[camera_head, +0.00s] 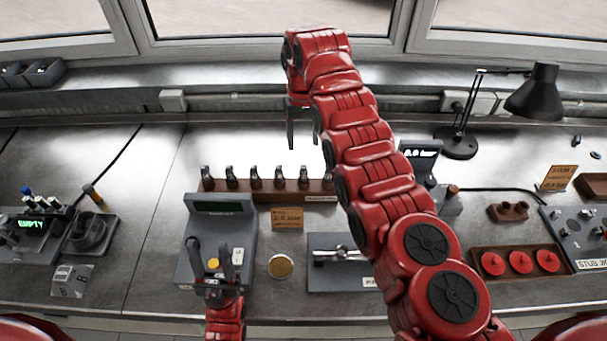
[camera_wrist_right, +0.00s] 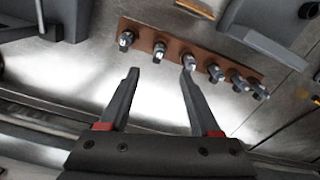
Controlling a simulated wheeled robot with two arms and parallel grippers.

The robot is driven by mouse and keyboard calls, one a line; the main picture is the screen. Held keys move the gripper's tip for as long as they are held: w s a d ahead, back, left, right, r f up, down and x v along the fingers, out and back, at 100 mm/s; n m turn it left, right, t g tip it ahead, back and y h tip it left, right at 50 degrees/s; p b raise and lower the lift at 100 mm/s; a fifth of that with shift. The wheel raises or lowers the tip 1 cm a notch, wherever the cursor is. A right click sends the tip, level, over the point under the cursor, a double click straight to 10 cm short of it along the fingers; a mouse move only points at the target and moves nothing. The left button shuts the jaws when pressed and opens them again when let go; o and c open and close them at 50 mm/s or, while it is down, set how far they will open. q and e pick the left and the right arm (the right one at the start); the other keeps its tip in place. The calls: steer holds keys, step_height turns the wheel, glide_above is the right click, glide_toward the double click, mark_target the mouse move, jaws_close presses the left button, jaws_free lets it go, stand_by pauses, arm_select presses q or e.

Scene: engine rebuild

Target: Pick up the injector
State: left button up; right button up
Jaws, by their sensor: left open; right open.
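Several small dark parts with metal tops, which look like injectors (camera_head: 254,174), stand upright in a row in a brown rack (camera_head: 240,191). The row also shows in the right wrist view, with one injector (camera_wrist_right: 190,62) just beyond the right fingertip. My right gripper (camera_head: 304,144) is open and empty behind the rack, with its fingers apart from the injectors. The fingers also show open in the right wrist view (camera_wrist_right: 160,72). My left gripper (camera_head: 211,247) is open over the grey device at the front.
A grey device (camera_head: 205,226) with a display stands front left of the rack. A grey tray (camera_head: 322,279) holds a metal part (camera_head: 340,254). A black lamp (camera_head: 533,95) and a tray of red discs (camera_head: 520,262) are at the right. The bench behind the rack is clear.

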mark_target(303, 167)
steer(key=f, duration=0.6)
steer(key=shift+w+f+p, duration=0.25)
steer(key=shift+w+p, duration=0.05)
steer(key=shift+s+f, duration=0.35)
steer(key=shift+f, duration=0.3)
steer(key=f, duration=0.4)
steer(key=shift+w+f+b, duration=0.25)
steer(key=shift+f+b, duration=0.05)
steer(key=shift+f, duration=0.1)
steer(key=shift+r, duration=0.1)
steer(key=shift+s, duration=0.1)
steer(key=shift+c, duration=1)
jaws_close()
